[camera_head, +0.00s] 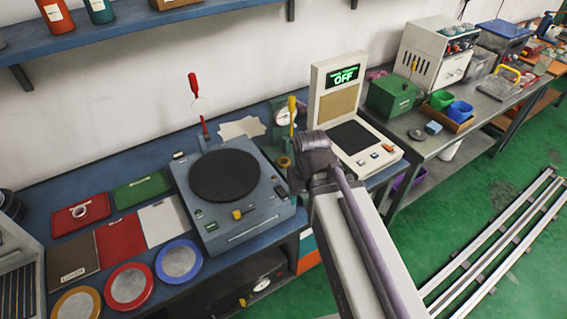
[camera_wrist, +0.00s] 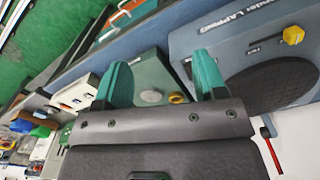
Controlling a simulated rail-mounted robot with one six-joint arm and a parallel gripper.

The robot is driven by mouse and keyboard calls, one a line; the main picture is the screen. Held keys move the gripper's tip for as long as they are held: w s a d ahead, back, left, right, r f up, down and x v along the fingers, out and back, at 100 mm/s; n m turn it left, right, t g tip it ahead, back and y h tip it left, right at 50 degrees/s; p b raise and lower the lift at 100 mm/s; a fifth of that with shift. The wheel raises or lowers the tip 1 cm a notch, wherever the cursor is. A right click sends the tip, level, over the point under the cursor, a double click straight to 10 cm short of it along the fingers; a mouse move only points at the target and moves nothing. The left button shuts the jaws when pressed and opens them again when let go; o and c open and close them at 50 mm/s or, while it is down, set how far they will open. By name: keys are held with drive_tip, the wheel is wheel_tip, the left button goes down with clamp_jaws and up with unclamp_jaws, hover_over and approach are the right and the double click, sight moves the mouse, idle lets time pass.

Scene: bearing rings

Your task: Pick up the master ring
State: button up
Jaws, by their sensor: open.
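A small brass-yellow ring (camera_head: 284,161) lies on the base of the green dial gauge stand (camera_head: 280,118). In the wrist view the yellow ring (camera_wrist: 177,98) lies beside a round grey pad on that base. A silver ring (camera_head: 79,211) lies on the red tray at the left. No label shows which ring is the master ring. My gripper (camera_wrist: 161,62) is open, its two teal fingers apart and nothing held between them. The yellow ring shows between the fingers, nearer the right one, apart from both. In the head view my wrist hides the fingers.
The lapping machine (camera_head: 251,208) with its black plate stands left of the gauge stand. A display unit reading OFF (camera_head: 341,76) stands to its right. Coloured trays fill the left bench.

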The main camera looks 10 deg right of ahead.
drive_tip(key=n+b, duration=0.3)
drive_tip(key=n, duration=0.8)
hover_over(282, 159)
drive_tip(key=s, duration=0.1)
wheel_tip(282, 159, down, 3)
drive_tip(key=n, duration=0.4)
drive_tip(key=f+b, duration=1)
drive_tip(key=f, duration=0.1)
drive_tip(key=shift+s+a+b, duration=0.1)
drive_tip(key=shift+s+b, duration=0.1)
drive_tip(key=shift+b, duration=0.2)
drive_tip(key=shift+r, duration=0.3)
drive_tip(key=c, duration=0.8)
